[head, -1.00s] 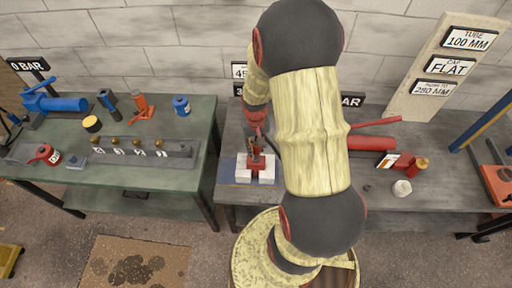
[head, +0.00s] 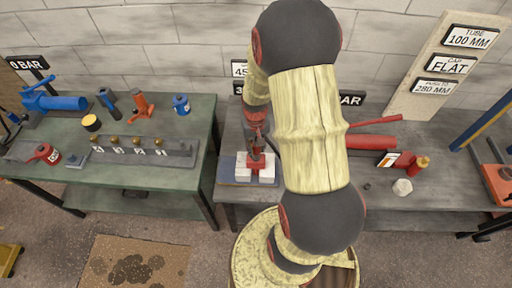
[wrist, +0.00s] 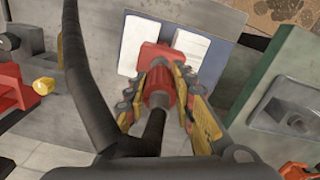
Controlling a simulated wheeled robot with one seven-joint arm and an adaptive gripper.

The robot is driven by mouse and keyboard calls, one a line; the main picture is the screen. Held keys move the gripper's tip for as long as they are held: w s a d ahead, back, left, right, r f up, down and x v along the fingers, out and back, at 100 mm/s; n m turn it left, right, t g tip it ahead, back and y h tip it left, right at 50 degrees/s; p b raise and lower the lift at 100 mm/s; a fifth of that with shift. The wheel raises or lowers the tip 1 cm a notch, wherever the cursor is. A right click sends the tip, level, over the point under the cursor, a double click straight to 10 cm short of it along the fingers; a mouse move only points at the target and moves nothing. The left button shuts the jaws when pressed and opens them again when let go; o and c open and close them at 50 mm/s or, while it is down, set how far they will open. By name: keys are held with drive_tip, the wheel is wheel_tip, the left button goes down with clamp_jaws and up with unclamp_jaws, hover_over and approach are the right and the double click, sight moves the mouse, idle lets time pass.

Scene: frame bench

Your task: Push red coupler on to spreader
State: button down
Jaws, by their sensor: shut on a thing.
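My gripper (wrist: 162,92) is shut on the red coupler (wrist: 161,98), a ribbed red cylinder with a black hose leading from its near end. In the head view, my gripper (head: 256,150) is over the front left of the right bench. The red spreader (wrist: 154,53) lies between two white blocks just ahead of the coupler; it also shows in the head view (head: 257,174). The coupler lines up with the spreader and appears to meet it. The joint is partly hidden by the fingers, so I cannot tell how far on it is.
The white blocks (wrist: 197,48) stand on a blue pad on the grey right bench (head: 330,203). A thick black hose (wrist: 82,85) runs beside my gripper. A red pump (head: 372,143) lies to the right. The green bench (head: 190,205) stands left, across a gap.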

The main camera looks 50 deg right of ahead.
drive_tip(key=shift+f+b, duration=0.9)
drive_tip(key=shift+f, duration=0.55)
drive_tip(key=c, duration=1.4)
unclamp_jaws()
wheel_tip(320, 180, up, 12)
drive_tip(key=shift+r, duration=0.1)
drive_tip(key=s+a+r+n+t, duration=0.2)
drive_tip(key=a+r, duration=0.4)
drive_tip(key=a, duration=0.1)
drive_tip(key=s+a+r+n+t+b, duration=0.1)
drive_tip(key=s+a+r+n+t, duration=0.1)
drive_tip(key=a+r, duration=0.5)
drive_tip(key=s+a+r+n+t, duration=0.1)
drive_tip(key=s+a+r+n, duration=0.1)
drive_tip(key=a+r, duration=0.4)
drive_tip(key=shift+s+a+r+t+b, duration=0.2)
drive_tip(key=shift+s+a, duration=0.15)
drive_tip(key=shift+a, duration=0.35)
drive_tip(key=shift+s+a+r+t+b, duration=0.1)
drive_tip(key=shift+s+a+r+t, duration=0.2)
drive_tip(key=shift+a, duration=0.35)
